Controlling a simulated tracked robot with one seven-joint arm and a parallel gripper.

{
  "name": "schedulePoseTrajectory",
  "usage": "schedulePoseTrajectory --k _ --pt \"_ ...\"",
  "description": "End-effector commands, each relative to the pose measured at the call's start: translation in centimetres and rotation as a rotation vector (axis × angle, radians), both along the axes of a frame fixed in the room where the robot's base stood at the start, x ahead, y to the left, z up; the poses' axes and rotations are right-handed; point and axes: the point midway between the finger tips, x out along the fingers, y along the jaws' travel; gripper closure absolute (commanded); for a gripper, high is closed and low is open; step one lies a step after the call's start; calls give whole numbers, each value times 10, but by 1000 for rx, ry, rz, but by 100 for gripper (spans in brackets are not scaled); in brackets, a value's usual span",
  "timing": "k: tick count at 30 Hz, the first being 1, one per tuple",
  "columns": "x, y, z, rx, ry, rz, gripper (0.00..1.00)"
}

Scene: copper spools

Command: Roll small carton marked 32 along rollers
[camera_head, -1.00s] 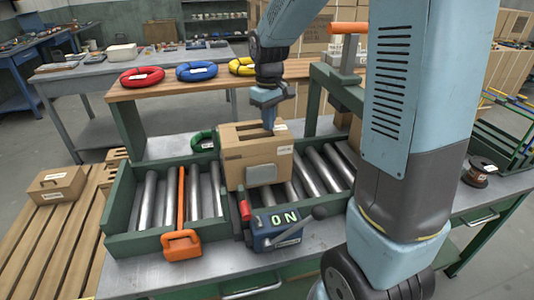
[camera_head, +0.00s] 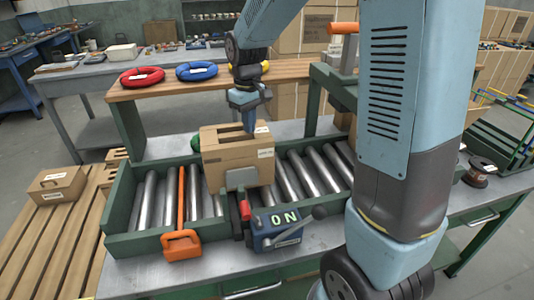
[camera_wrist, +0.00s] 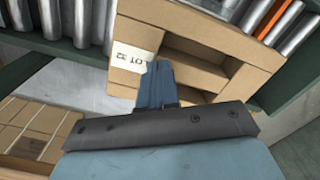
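The brown carton (camera_head: 238,163) sits on the steel rollers (camera_head: 290,178) of a green-framed conveyor, left of the middle. It has openings in its top and a grey plate (camera_head: 241,179) on its front. The wrist view shows a white label (camera_wrist: 132,57) on the carton reading LOT 32. My gripper (camera_head: 248,124) reaches down to the carton's top. In the wrist view its blue fingers (camera_wrist: 160,82) look close together and overlap the carton beside the label. Their exact contact with the carton is hidden.
An orange bar with a handle (camera_head: 181,241) lies across the rollers left of the carton. A blue box (camera_head: 276,228) with a lever reads ON at the front rail. Several rollers are bare on both sides. A wooden shelf with coloured coils (camera_head: 197,72) stands behind.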

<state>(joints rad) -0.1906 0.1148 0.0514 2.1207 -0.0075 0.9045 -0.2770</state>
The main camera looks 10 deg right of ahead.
Motion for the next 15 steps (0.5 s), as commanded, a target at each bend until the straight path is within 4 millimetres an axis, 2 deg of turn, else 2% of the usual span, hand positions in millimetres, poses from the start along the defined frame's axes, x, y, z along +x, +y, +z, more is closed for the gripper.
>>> schedulePoseTrajectory --k 15 --pt "-2 29 -4 -1 8 1 100"
